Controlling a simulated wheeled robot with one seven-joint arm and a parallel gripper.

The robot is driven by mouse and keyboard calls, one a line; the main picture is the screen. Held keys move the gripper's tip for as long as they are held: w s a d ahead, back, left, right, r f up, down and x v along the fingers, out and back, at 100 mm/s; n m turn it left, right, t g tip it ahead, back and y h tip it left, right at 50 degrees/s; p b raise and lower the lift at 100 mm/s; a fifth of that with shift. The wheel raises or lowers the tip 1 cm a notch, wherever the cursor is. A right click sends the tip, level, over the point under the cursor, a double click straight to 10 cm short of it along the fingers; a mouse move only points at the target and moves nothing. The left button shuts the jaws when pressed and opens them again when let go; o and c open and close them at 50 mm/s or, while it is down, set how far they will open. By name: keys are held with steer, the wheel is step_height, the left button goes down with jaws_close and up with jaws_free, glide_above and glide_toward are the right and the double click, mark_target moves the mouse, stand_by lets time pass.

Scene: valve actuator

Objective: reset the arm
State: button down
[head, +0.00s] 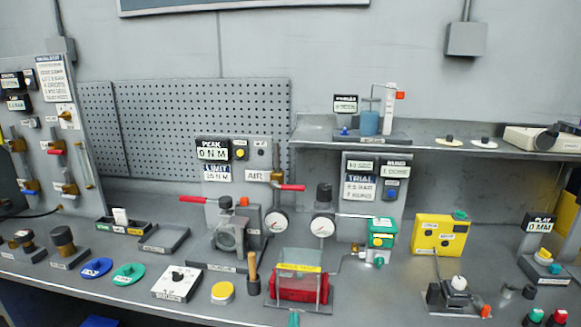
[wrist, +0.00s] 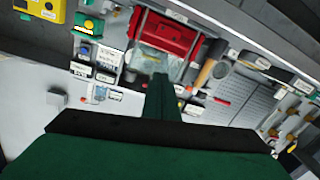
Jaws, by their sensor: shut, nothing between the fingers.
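My gripper (wrist: 160,82) shows in the wrist view as dark green fingers, closed together with nothing between them. In the head view a small teal tip at the bottom edge, below the red unit, looks like my gripper (head: 293,319); the rest of the arm is out of sight there. The red unit (head: 300,288) with a clear cover and yellow label stands on the bench. It also shows beyond my fingers in the wrist view, with visible space around the fingertips. The grey valve body (head: 228,238) with a red lever (head: 206,199) stands behind it to the left.
A wooden-handled tool (head: 253,272) stands upright close left of the red unit. A green box (head: 382,232) and yellow box (head: 438,234) stand to the right. Two gauges (head: 323,227) are behind. A shelf (head: 430,143) overhangs the right back. Blue and green discs lie left.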

steer(key=s+f+g+y, duration=0.1)
steer(key=s+f, duration=0.6)
steer(key=s, duration=0.4)
steer(key=s+f, duration=0.7)
steer(key=s, duration=0.3)
steer(key=s+r+m+g, duration=0.1)
steer(key=s, duration=2)
steer(key=shift+s+a+r+m, duration=0.15)
steer(key=shift+s+a+m, duration=0.15)
steer(key=shift+a+m, duration=0.1)
steer(key=c, duration=2.5)
jaws_free()
